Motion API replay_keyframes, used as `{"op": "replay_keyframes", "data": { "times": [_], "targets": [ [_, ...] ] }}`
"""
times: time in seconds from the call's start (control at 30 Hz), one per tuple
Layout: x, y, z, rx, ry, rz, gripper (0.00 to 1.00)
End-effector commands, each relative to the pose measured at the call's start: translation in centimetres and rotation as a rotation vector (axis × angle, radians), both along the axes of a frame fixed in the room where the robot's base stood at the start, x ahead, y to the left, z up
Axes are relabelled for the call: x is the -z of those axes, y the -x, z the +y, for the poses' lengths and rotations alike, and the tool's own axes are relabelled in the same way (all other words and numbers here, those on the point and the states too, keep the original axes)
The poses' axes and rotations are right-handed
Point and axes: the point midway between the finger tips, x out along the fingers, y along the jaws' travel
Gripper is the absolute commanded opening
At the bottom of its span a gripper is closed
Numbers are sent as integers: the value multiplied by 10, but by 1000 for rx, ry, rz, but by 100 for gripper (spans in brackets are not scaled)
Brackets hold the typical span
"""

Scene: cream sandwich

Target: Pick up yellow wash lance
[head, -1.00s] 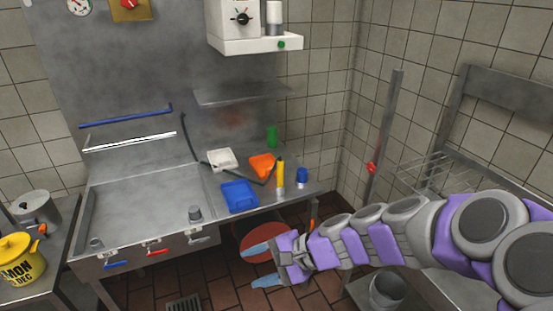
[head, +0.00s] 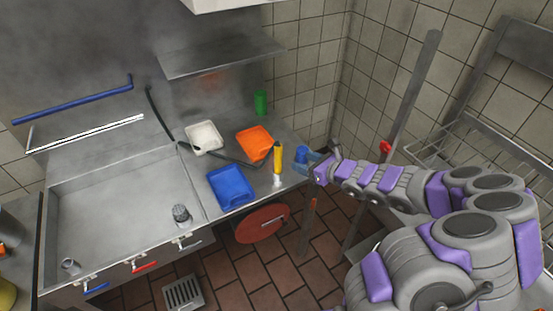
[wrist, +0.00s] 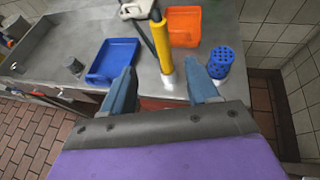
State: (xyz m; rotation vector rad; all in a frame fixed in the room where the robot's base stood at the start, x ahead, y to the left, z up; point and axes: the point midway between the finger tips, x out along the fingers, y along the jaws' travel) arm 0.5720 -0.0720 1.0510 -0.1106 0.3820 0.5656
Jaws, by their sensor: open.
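The yellow wash lance (head: 278,158) stands near the front right of the steel counter, with a pale foot at its lower end and a dark rod or hose running left from near it. My gripper (head: 312,162) is at the counter's right end, to the right of the lance. In the wrist view my gripper (wrist: 163,90) has its blue fingers wide apart with nothing between them.
A blue perforated cup (wrist: 221,62) stands just beyond my right finger. A blue tray (head: 231,187), an orange tray (head: 254,143), a white tray (head: 203,137) and a green item (head: 261,103) share the counter. A shelf (head: 220,57) hangs above. The sink basin (head: 120,215) is left.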

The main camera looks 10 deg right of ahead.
Motion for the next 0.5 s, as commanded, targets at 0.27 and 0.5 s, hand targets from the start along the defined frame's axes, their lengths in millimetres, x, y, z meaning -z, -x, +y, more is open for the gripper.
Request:
{"op": "replay_keyframes", "data": {
  "times": [0.27,0.5],
  "targets": [
    [17,-29,21,-6,3,1,60],
    [30,-54,37,-6,5,0,60]
  ]
}}
